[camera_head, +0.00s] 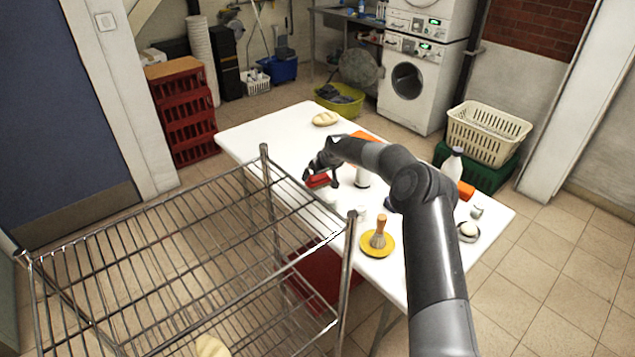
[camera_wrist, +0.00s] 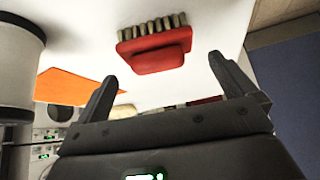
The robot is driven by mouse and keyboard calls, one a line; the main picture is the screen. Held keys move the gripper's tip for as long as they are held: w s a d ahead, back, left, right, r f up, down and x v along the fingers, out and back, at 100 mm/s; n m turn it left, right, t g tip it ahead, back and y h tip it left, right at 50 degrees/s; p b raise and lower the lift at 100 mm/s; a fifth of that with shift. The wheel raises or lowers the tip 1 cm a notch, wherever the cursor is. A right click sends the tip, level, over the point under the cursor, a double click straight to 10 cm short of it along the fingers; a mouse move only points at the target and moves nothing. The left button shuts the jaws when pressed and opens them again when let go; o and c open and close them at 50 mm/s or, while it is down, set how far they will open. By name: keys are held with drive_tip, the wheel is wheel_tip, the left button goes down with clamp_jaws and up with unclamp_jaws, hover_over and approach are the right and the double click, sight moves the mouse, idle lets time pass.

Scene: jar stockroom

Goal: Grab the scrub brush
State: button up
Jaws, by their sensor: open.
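The scrub brush (camera_wrist: 152,60) has a red body and a row of pale bristles. In the wrist view it lies on the white table ahead of my gripper (camera_wrist: 163,68), between the lines of the two fingers and apart from them. My gripper is open and empty. In the head view the red brush (camera_head: 317,181) shows at the table's left edge, just below my gripper (camera_head: 322,168), which partly covers it.
A wire rack (camera_head: 180,245) stands close to the table's (camera_head: 262,135) left side. A white canister (camera_head: 362,179) is right of the gripper. A wooden-handled brush (camera_head: 379,238) stands on a yellow dish (camera_head: 377,250). A bread loaf (camera_head: 325,119) lies farther back.

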sight(316, 177)
drive_tip(key=shift+x, duration=3.05)
drive_tip(key=shift+w, duration=0.2)
drive_tip(key=shift+r, duration=0.1)
drive_tip(key=c, duration=0.8)
